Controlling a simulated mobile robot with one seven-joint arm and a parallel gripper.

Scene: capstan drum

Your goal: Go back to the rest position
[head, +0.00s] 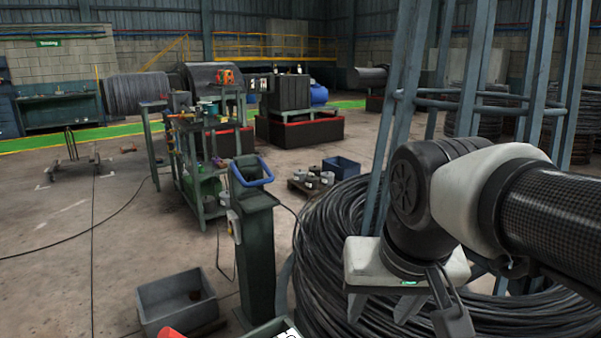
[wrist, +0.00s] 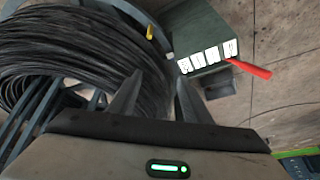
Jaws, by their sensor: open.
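My gripper (head: 428,306) hangs at the end of my arm at the right of the head view, in front of a large coil of black wire (head: 335,245). In the wrist view my gripper's two fingers (wrist: 158,79) stand apart with nothing held between them. Behind them lie the coil (wrist: 75,50) and bare floor. My gripper looks clear of the coil, but its exact height above it cannot be told.
A blue-grey steel frame (head: 389,135) rises through the coil, close behind my arm. A dark post with a blue handle (head: 255,240) stands left of the coil. A grey bin (head: 178,302) is on the floor. The wrist view shows a green box (wrist: 200,40) and red handle (wrist: 247,66).

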